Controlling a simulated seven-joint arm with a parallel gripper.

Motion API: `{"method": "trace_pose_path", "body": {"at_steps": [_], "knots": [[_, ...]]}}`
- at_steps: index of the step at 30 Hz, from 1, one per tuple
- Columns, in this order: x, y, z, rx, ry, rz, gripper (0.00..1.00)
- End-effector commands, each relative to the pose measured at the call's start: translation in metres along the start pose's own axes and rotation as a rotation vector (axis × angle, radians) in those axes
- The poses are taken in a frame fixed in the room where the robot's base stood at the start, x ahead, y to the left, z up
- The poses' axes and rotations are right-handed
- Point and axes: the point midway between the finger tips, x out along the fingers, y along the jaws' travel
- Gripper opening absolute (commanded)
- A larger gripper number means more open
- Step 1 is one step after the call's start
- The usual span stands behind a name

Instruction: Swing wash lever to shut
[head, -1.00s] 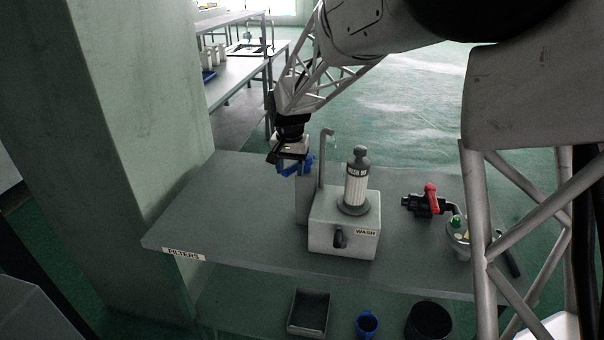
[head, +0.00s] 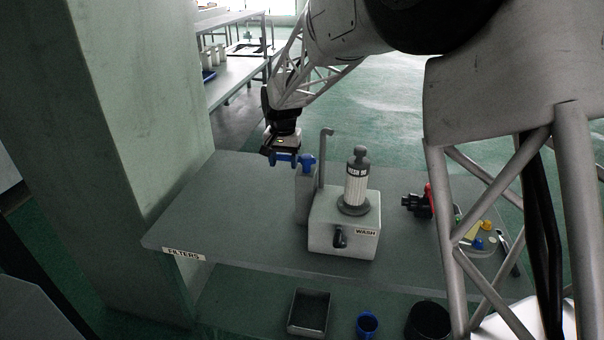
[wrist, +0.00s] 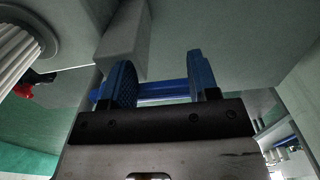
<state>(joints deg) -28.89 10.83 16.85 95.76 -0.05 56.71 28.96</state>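The blue wash lever (head: 307,163) sits on top of a grey post (head: 303,200) at the left of the grey WASH box (head: 330,232). My gripper (head: 284,160) is at the left of the post top, with its blue fingers close to the lever. In the wrist view, the two blue fingers of my gripper (wrist: 162,82) stand well apart. A blue bar of the lever (wrist: 160,91) runs across the gap between them. The grey post (wrist: 122,40) shows just beyond. I cannot tell whether the fingers touch the bar.
A white ribbed filter (head: 356,185) stands on the box, with a thin bent pipe (head: 322,160) behind the lever. A red-handled black valve (head: 418,202) lies to the right. The table (head: 215,205) is clear at left. A thick pillar (head: 130,130) rises beyond its left edge.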

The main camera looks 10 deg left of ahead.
Motion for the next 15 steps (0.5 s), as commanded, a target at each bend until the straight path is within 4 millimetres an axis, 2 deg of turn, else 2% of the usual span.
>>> {"method": "trace_pose_path", "body": {"at_steps": [1,15], "knots": [[-0.006,-0.001,-0.005,0.0,0.013,-0.005,0.5],[-0.037,-0.001,-0.004,-0.001,0.015,-0.008,0.5]]}}
